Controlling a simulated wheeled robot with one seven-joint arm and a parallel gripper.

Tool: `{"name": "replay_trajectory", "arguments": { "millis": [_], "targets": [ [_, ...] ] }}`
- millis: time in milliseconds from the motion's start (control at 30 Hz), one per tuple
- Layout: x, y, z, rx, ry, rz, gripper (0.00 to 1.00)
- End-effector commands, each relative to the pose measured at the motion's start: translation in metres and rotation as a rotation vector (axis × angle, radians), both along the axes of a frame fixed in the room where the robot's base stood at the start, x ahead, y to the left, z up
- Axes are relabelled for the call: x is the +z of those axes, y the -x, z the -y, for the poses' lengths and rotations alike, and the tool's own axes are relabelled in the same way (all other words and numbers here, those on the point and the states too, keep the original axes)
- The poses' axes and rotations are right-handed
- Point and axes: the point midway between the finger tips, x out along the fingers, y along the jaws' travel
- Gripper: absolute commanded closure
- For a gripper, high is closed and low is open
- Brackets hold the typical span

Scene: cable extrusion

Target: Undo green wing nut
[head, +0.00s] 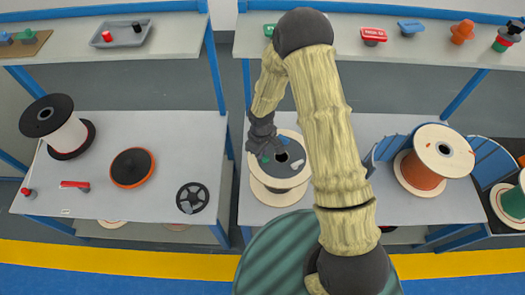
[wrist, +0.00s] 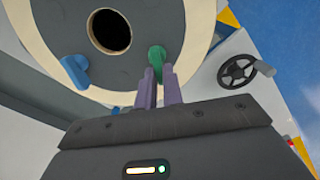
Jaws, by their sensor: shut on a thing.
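The green wing nut (wrist: 157,56) stands on the dark grey face of a spool with a pale rim (wrist: 202,50), beside its black centre hole. My gripper (wrist: 160,75) has its two purple fingers closed around the near part of the nut. A blue wing nut (wrist: 75,70) sits on the same face, on the other side of the hole, untouched. In the head view the spool (head: 268,192) lies on the middle table, and my arm and gripper reach over it. There the green wing nut (head: 264,159) shows only as a small spot near my gripper.
A black handwheel (head: 192,198) is at the left table's right edge. An orange-copper spool (head: 425,165) stands on the table to the right. A shelf (head: 400,45) with small red, blue and orange parts runs above. The left table (head: 150,190) has free room in front.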

Motion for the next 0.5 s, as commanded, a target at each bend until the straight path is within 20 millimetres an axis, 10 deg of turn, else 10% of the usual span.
{"name": "replay_trajectory", "arguments": {
  "millis": [500],
  "targets": [
    [-0.0002, 0.007, -0.0017, 0.488, 0.002, -0.003, 1.0]
  ]
}}
